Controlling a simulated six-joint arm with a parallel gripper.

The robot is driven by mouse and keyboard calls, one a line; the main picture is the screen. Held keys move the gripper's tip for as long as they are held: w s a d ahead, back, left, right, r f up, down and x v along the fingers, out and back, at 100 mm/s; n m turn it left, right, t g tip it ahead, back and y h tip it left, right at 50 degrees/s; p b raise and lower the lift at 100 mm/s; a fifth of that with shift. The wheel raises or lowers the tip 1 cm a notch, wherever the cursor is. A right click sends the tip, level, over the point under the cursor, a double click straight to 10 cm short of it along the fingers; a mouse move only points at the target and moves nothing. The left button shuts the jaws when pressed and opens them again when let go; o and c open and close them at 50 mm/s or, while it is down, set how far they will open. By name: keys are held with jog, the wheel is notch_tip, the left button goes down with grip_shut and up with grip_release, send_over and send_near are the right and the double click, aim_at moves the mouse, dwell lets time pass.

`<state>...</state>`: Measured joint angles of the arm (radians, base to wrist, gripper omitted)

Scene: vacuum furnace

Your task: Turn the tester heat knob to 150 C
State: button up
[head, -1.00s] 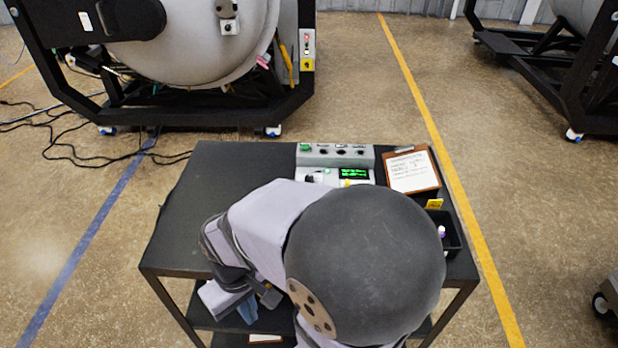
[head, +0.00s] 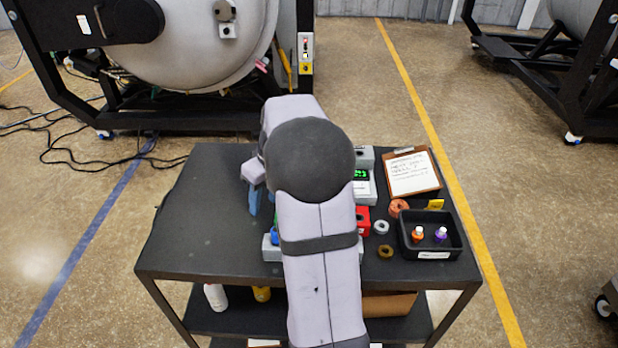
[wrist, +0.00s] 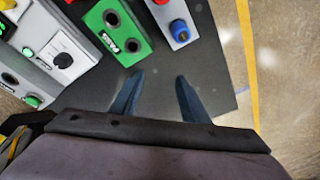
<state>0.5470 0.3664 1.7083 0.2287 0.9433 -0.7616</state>
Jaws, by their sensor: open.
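The tester (head: 366,188), a pale grey box with a lit green display, stands at the back of the black cart, partly hidden by my arm in the head view. In the wrist view a pale panel that looks like the tester (wrist: 42,62) is at the left, with a black knob (wrist: 62,61) showing a white mark. The scale around it is too small to read. My gripper (wrist: 160,78) is open and empty, its two blue fingers apart over the dark cart top, right of and away from the knob. In the head view my gripper (head: 256,198) is left of my arm.
A green block (wrist: 118,32) with two black sockets and a grey box with a blue knob (wrist: 179,28) lie beyond the fingers. A clipboard (head: 413,172), a black tray (head: 430,254) with small bottles and several rings are on the cart's right. The cart's left is clear.

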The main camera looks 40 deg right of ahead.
jog(key=w+d+r+n+t, duration=0.1)
jog(key=d+t, duration=0.1)
jog(key=d, duration=1.7)
jog(key=shift+h, duration=0.3)
jog(key=shift+p+x, duration=1.1)
jog(key=shift+x, duration=2.55)
jog(key=shift+w+a, duration=0.1)
jog(key=shift+a, duration=0.05)
grip_shut()
